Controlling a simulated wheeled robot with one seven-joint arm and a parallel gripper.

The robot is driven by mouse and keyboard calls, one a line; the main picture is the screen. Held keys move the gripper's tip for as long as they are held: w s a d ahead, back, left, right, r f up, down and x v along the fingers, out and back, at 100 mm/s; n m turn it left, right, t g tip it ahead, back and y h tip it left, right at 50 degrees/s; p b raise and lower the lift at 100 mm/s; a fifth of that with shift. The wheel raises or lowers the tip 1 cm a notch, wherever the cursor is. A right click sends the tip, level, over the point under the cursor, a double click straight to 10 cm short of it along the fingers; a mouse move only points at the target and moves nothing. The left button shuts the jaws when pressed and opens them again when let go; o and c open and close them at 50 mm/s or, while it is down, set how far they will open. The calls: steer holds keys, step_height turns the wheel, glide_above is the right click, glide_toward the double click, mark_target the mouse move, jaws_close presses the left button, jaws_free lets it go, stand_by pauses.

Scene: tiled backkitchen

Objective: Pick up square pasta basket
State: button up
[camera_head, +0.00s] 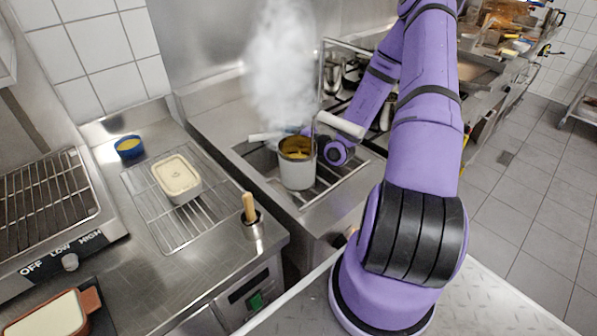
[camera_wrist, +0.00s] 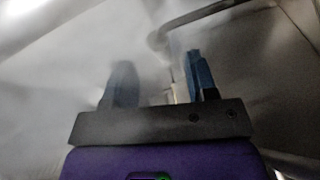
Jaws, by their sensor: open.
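A light-coloured pot-like container (camera_head: 297,172) with yellow pasta inside stands in the steel cooker well (camera_head: 325,190). It looks round, and I cannot tell whether it is the square pasta basket. Two pale bars, a left one (camera_head: 265,136) and a right one (camera_head: 340,124), show just above the well; they look like handles. My gripper (camera_head: 296,131) is over the well by the container's back rim, partly hidden by steam and small in the head view. In the wrist view, its two blue fingers (camera_wrist: 160,85) are apart with nothing seen between them.
White steam (camera_head: 280,65) rises over the well and blurs the wrist view. A thin metal frame (camera_head: 321,75) stands behind the well. On the left counter are a wire rack (camera_head: 150,215), a cream rectangular tub (camera_head: 176,178), a blue bowl (camera_head: 129,147) and a wooden-handled tool (camera_head: 249,207).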

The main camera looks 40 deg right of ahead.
mark_target(279, 136)
steer(key=x, duration=0.5)
steer(key=shift+w, duration=0.1)
jaws_close()
